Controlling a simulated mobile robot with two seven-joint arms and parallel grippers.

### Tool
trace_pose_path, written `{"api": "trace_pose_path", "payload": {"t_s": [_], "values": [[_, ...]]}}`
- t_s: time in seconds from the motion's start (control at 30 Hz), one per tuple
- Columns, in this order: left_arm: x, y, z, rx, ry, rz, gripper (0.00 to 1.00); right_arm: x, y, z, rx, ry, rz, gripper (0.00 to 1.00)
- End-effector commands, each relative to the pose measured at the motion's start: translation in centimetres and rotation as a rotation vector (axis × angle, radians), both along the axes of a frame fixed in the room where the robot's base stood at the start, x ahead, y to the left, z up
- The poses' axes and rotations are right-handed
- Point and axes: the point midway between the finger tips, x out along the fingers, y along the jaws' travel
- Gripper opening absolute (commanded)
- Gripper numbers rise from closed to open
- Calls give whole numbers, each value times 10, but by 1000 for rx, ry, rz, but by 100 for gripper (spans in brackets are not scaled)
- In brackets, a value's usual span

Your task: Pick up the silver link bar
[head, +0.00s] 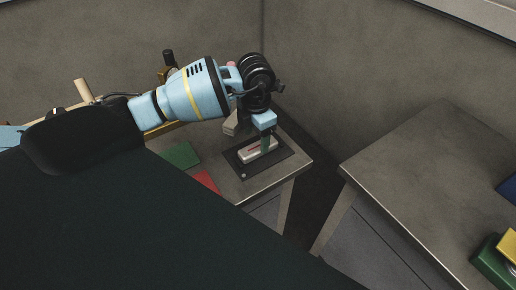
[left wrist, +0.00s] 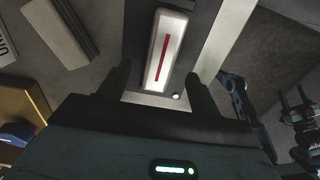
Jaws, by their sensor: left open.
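The silver link bar (head: 262,149) is a pale bar with a red stripe. It lies on a dark plate (head: 243,165) on the grey table, below my left gripper (head: 265,143). In the left wrist view the bar (left wrist: 165,45) runs up from between the two dark fingers of my left gripper (left wrist: 162,85). The fingers are apart, one on each side of the bar's near end, with a gap visible at both sides. My left gripper is open and holds nothing. Part of the bar is hidden behind a finger in the head view.
A green patch (head: 180,155) and a red patch (head: 207,181) lie left of the plate. A grey block (left wrist: 62,30) lies left of the bar. A second grey table (head: 430,180) stands right, across a gap, with green and yellow parts (head: 495,262). Walls stand behind.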

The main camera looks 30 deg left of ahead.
Motion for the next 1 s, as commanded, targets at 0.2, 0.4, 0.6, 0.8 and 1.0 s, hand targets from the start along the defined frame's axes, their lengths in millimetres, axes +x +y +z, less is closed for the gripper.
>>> {"api": "trace_pose_path", "payload": {"t_s": [0.2,0.4,0.6,0.8,1.0], "values": [[-1,-1,-31,-1,3,-1,64,3,2,4,4,-9,-6,63],[-1,-1,-40,-1,0,-1,64,3,2,3,6,-8,-8,63],[-1,-1,-39,-1,0,-1,58,3,2,3,5,-7,-7,63],[-1,-1,-39,-1,0,-1,32,3,0,3,1,-7,-2,63],[-1,-1,-39,-1,-1,-1,10,3,-2,3,-5,-7,3,63]]}}
